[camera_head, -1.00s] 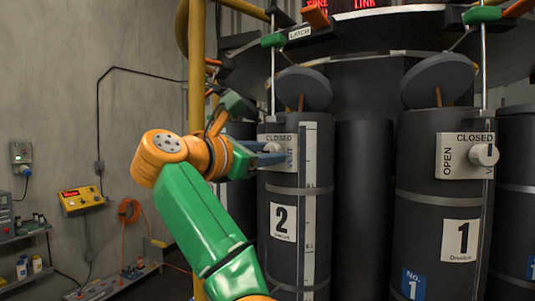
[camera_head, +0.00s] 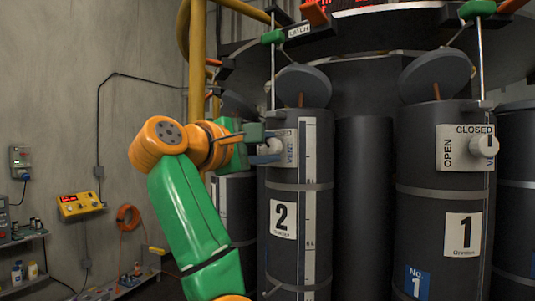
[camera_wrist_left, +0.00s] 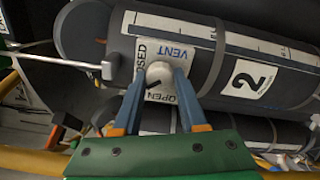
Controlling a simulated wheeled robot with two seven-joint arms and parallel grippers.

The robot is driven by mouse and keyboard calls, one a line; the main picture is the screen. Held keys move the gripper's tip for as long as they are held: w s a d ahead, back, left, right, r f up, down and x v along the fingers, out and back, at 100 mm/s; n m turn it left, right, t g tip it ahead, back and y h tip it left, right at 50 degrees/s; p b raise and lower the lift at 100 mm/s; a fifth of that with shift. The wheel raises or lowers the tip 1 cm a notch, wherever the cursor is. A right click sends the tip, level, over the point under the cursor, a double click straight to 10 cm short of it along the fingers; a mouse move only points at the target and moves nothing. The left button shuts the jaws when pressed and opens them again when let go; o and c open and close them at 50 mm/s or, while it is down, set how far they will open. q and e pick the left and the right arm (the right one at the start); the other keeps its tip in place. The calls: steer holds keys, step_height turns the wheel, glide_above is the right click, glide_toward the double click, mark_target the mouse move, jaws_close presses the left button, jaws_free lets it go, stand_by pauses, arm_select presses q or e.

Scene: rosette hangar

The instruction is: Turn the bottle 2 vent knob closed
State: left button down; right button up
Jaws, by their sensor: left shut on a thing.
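Bottle 2 (camera_head: 281,247) is a dark upright cylinder with a white "2" label; it lies sideways in the left wrist view (camera_wrist_left: 212,78). Its pale vent plate (camera_head: 291,145) is near the top. The left wrist view shows the white round vent knob (camera_wrist_left: 159,72) on this plate, with CLOSED at its left and OPEN below it. A dark mark on the knob points to the lower left of that picture, between the two words. My left gripper (camera_head: 274,148) is shut on the knob, one finger on each side. In the head view the fingers mostly hide the knob. My right gripper is out of view.
Bottle 1 (camera_head: 441,230) stands to the right with its own vent knob (camera_head: 484,147). A vertical rod (camera_head: 273,75) and a grey round disc (camera_head: 303,86) are close above bottle 2. A yellow pipe (camera_head: 197,60) runs up behind my left arm.

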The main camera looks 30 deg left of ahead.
arm_select(q)
steer(key=m, duration=0.2)
steer(key=m+b, duration=0.1)
steer(key=m, duration=0.1)
steer(key=shift+w+d+f, duration=0.1)
steer(key=shift+f, duration=0.3)
steer(key=shift+d+r+m, duration=0.1)
steer(key=shift+d+m, duration=0.05)
steer(key=shift+m, duration=1.95)
steer(key=shift+s, duration=0.2)
steer(key=c, duration=0.6)
jaws_free()
steer(key=shift+r, duration=0.1)
steer(key=shift+c, duration=0.2)
steer(key=shift+o, duration=1)
steer(key=shift+s, duration=0.15)
steer(key=shift+s+r, duration=0.1)
steer(key=shift+b, duration=0.3)
